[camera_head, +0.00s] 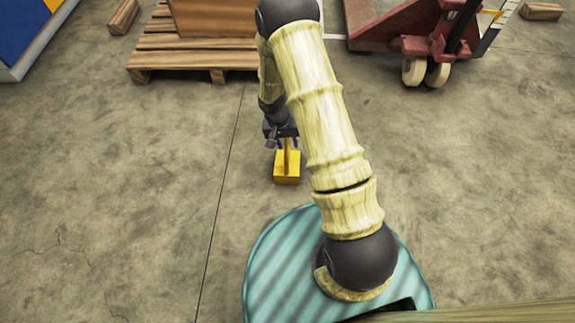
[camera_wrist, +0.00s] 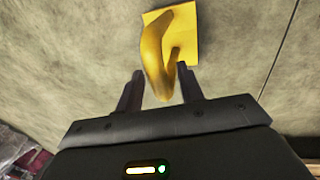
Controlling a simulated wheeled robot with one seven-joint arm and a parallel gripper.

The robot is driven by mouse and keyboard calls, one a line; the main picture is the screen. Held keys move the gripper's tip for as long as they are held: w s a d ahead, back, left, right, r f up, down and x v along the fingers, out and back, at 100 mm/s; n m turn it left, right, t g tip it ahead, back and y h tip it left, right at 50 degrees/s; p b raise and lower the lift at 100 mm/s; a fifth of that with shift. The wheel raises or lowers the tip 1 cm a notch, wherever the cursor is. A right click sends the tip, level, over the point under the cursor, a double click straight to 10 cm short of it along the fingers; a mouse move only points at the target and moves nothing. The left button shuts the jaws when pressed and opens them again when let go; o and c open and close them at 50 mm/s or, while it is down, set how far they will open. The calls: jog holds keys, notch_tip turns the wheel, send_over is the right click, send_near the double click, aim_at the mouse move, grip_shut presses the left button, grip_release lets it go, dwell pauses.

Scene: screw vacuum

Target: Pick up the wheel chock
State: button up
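The wheel chock (camera_head: 287,169) is a yellow block with a yellow handle rising from it, and it stands on the concrete floor in front of my base. In the wrist view the chock (camera_wrist: 188,50) lies beyond the fingertips, with its curved handle reaching toward me between them. My gripper (camera_head: 281,138) is at the upper part of the handle. In the wrist view my gripper (camera_wrist: 160,85) has its two dark fingers apart, one on each side of the handle. A gap shows at the left finger; the right finger is close to the handle, and contact there cannot be told.
A wooden pallet (camera_head: 190,58) with a brown box (camera_head: 215,18) stands at the back. A red pallet jack (camera_head: 430,35) is at the back right, and a wooden block (camera_head: 541,11) lies beyond it. The floor around the chock is clear.

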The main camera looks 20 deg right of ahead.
grip_shut()
dwell(1.2)
